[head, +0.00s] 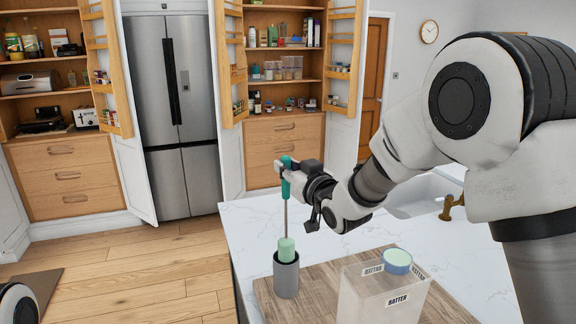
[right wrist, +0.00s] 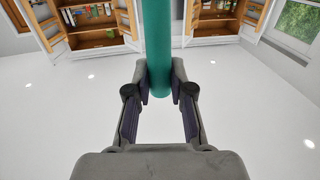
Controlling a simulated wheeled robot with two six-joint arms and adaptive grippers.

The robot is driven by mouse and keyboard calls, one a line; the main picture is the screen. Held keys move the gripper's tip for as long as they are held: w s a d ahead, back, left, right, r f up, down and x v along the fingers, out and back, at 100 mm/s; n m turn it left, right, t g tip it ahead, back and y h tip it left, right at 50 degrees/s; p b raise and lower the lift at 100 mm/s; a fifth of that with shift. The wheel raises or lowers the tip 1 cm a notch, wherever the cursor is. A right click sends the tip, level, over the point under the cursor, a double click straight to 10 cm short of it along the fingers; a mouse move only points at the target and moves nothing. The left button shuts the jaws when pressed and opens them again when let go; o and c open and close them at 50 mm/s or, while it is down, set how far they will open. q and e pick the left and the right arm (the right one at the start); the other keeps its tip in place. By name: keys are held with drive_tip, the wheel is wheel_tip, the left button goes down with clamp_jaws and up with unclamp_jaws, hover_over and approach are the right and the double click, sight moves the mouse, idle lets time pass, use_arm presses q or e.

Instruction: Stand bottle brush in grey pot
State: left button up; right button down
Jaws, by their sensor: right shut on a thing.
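The bottle brush has a teal handle, a thin metal stem and a pale green head (head: 287,249). It is upright, with its head at the mouth of the grey pot (head: 286,279). The lower end of the head is hidden by the pot's rim. The pot stands on a wooden board on the counter. My right gripper (head: 287,174) is shut on the teal handle, which also shows between the fingers in the right wrist view (right wrist: 157,45). Part of my left arm may show at the lower left of the head view, but its gripper is out of sight.
A clear box labelled BATTER (head: 384,297) stands right of the pot on the board (head: 330,272), with a blue and green round item (head: 397,262) at its top. A sink with a brass tap (head: 452,207) is behind. Open cupboards and a fridge (head: 176,110) are farther back.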

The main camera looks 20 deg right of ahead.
sight(288, 189)
drive_tip(key=shift+w+f+b, duration=0.15)
drive_tip(key=shift+f+b, duration=0.2)
drive_tip(key=shift+f, duration=0.3)
drive_tip(key=shift+w+f+b, duration=0.15)
drive_tip(key=shift+f+b, duration=0.15)
drive_tip(key=shift+f, duration=0.3)
drive_tip(key=shift+s+f+b, duration=0.2)
drive_tip(key=shift+f+b, duration=0.3)
drive_tip(key=shift+s+f+b, duration=0.15)
drive_tip(key=shift+f+b, duration=0.3)
drive_tip(key=shift+f, duration=0.35)
drive_tip(key=shift+w+f+b, duration=0.25)
drive_tip(key=shift+f+b, duration=0.05)
drive_tip(key=shift+b, duration=0.05)
drive_tip(key=shift+s+r, duration=0.1)
drive_tip(key=c, duration=1.3)
unclamp_jaws()
drive_tip(key=o, duration=0.4)
drive_tip(key=shift+s, duration=0.1)
drive_tip(key=shift+c, duration=0.2)
